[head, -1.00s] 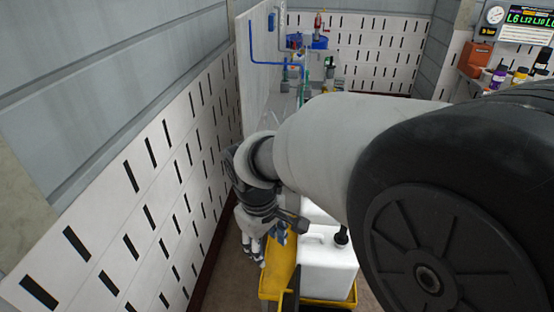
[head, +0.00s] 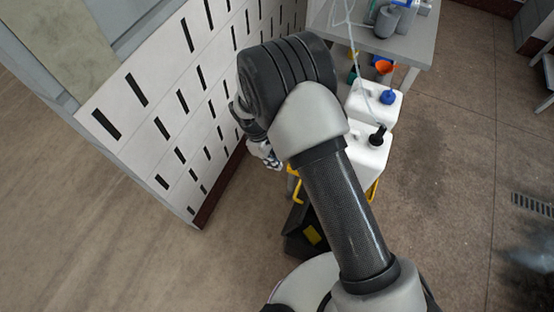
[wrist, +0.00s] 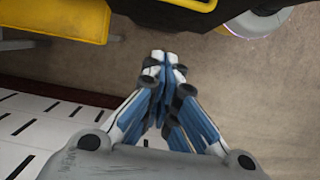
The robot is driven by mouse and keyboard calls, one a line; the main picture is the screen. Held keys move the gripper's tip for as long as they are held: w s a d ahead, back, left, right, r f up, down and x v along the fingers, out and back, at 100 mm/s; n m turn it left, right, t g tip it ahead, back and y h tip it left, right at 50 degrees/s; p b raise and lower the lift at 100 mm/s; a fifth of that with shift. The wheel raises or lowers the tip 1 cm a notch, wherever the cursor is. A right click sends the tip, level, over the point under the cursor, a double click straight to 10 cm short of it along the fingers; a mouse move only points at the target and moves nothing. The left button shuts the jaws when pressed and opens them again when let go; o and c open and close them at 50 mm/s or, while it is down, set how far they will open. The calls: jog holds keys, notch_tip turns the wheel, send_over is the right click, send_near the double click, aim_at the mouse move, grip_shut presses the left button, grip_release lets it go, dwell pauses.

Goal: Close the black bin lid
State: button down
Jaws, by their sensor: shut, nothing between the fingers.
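The black bin (head: 296,243) stands on the floor below my arm in the head view, with a yellow patch on it. My arm covers part of it, and I cannot make out how its lid sits. In the wrist view, a dark edge (wrist: 165,15) with a yellow piece crosses the top, probably part of the bin. My gripper (head: 272,163) is beside the slotted wall panel, above and beyond the bin in the head view. In the wrist view its fingers (wrist: 164,58) meet at the tips, shut and empty, below and apart from the dark edge.
A yellow trolley (head: 372,190) with white canisters (head: 366,157) stands right of my arm; its yellow edge (wrist: 60,18) shows in the wrist view. The slotted wall panel (head: 160,125) is close on the left. A grey table (head: 410,50) stands behind.

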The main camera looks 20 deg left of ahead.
jog(key=d+f+b, duration=0.2)
jog(key=d+f, duration=0.3)
jog(key=f, duration=0.1)
jog(key=shift+s+d, duration=0.2)
jog(key=shift+d, duration=0.15)
jog(key=shift+f, duration=0.1)
jog(key=shift+d, duration=0.1)
